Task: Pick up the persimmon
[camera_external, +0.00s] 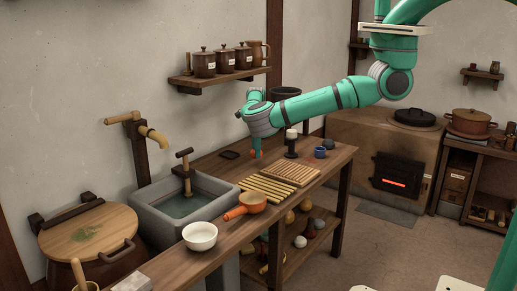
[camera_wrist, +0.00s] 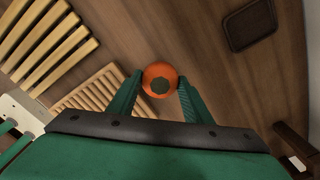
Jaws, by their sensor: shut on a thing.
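The persimmon (camera_wrist: 160,72) is a small round orange fruit with a dark green-grey calyx facing the wrist camera. In the wrist view it sits between the two green fingertips of my gripper (camera_wrist: 160,84), which are shut on it from both sides. In the external view my gripper (camera_external: 257,151) points down over the wooden counter, behind the slatted racks. The persimmon shows there only as a small orange patch (camera_external: 252,154) beside the fingers. I cannot tell whether it still touches the counter.
A slatted rack (camera_external: 267,189) and a grid board (camera_external: 291,173) lie in front of my gripper. A dark square tray (camera_external: 229,155) lies to its left, and a black candle holder with a white candle (camera_external: 291,142) and a blue cup (camera_external: 320,152) stand to its right. A stone sink (camera_external: 187,206) is at left.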

